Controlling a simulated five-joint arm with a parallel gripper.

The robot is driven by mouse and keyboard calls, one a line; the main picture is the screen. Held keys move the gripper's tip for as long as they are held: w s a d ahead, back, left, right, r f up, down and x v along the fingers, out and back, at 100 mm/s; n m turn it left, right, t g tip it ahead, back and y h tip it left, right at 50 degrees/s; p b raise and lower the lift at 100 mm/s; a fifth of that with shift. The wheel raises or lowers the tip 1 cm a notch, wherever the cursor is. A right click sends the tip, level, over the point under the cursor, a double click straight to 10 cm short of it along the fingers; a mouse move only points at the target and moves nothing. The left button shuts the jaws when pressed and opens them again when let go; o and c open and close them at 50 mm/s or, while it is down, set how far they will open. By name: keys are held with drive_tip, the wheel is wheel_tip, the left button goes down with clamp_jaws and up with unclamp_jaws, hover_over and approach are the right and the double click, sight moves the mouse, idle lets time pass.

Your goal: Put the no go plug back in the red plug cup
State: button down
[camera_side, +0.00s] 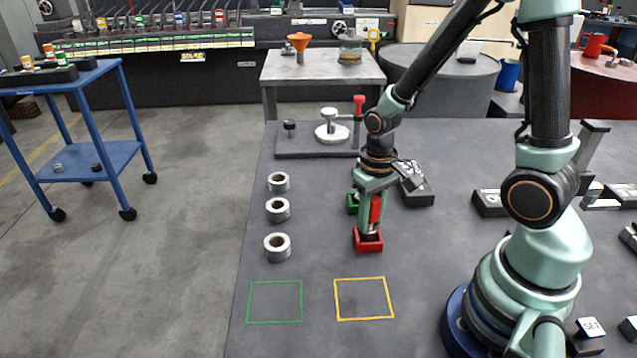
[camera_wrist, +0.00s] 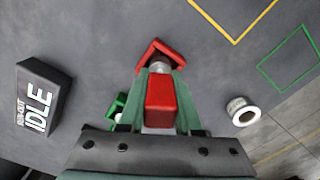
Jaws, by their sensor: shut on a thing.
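The no go plug has a red handle (camera_side: 376,208) and a grey metal lower end. It stands upright between the fingers of my gripper (camera_side: 369,222), which is shut on it. In the wrist view the red handle (camera_wrist: 160,100) fills the gap between the fingers, with the grey end (camera_wrist: 160,67) beyond it. The red plug cup (camera_side: 368,244) stands on the bench directly below my gripper. The plug's lower end is at the cup's opening; how deep it sits is hidden. The cup's red rim (camera_wrist: 153,46) also shows in the wrist view.
A green cup (camera_side: 352,203) stands just behind the red one. Three grey metal rings (camera_side: 277,247) stand in a row to the left. Green (camera_side: 275,301) and yellow (camera_side: 364,299) outlined squares lie empty in front. A box labelled IDLE (camera_wrist: 40,98) is at left in the wrist view.

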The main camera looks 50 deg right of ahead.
drive_tip(key=shift+f, duration=0.55)
drive_tip(key=c, duration=0.5)
unclamp_jaws()
wheel_tip(320, 180, up, 12)
drive_tip(key=shift+r, duration=0.1)
drive_tip(key=shift+s+a+r+n+t, duration=0.1)
drive_tip(key=shift+a+r+n+t, duration=0.45)
drive_tip(key=shift+r+t, duration=0.7)
drive_tip(key=shift+s+a+r+n+t, duration=0.1)
drive_tip(key=shift+a+r+n+t, duration=0.45)
drive_tip(key=shift+r, duration=1.25)
drive_tip(key=shift+a+r+n+t, duration=0.4)
drive_tip(key=shift+a+r+t, duration=0.45)
drive_tip(key=shift+r, duration=0.7)
